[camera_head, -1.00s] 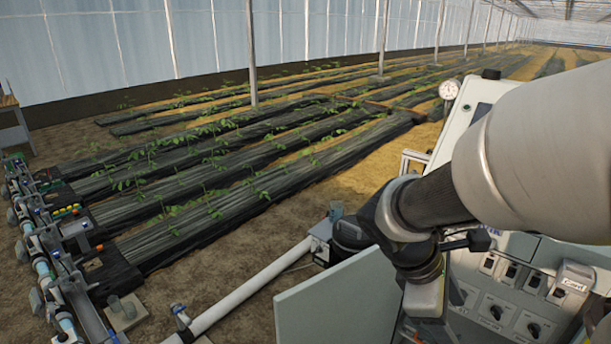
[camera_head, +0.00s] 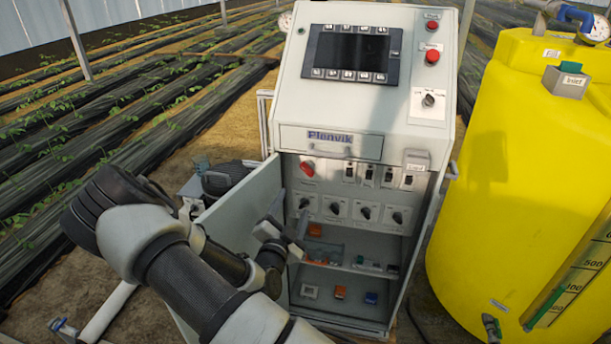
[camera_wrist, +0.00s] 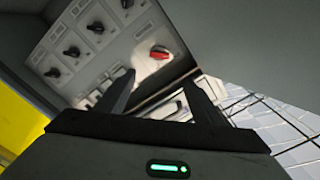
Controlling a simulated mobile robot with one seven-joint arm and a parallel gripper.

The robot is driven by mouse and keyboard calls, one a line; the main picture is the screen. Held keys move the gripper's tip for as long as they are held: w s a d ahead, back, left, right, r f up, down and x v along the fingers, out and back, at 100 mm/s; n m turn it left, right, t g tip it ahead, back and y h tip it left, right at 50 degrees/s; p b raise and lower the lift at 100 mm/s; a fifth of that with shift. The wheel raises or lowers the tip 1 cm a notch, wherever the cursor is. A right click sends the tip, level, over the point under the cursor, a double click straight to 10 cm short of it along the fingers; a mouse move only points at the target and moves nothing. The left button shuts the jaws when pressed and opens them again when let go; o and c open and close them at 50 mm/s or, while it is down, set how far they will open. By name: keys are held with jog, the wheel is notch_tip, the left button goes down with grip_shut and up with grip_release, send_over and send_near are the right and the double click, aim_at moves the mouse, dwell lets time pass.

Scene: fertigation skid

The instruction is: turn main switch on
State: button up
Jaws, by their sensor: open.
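The red rotary switch (camera_head: 307,168) sits at the upper left of the panel inside the open cabinet. In the wrist view the red knob (camera_wrist: 159,53) shows beyond the fingertips, turned slanting in that picture. Its label is too small to read. My gripper (camera_head: 290,228) is in front of the cabinet opening, below the red switch and apart from it. In the wrist view my gripper (camera_wrist: 160,82) has its two fingers spread with nothing between them.
Several black rotary knobs (camera_head: 364,212) line the panel below breakers (camera_head: 367,174). The open cabinet door (camera_head: 238,215) stands left, close to my arm. Shelves with small parts (camera_head: 340,293) lie below. A yellow tank (camera_head: 505,170) stands at the right.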

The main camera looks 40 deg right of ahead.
aim_at(308, 170)
jog(key=x, duration=1.6)
jog(key=shift+w+d, duration=0.15)
jog(key=shift+d, duration=0.2)
jog(key=c, duration=1)
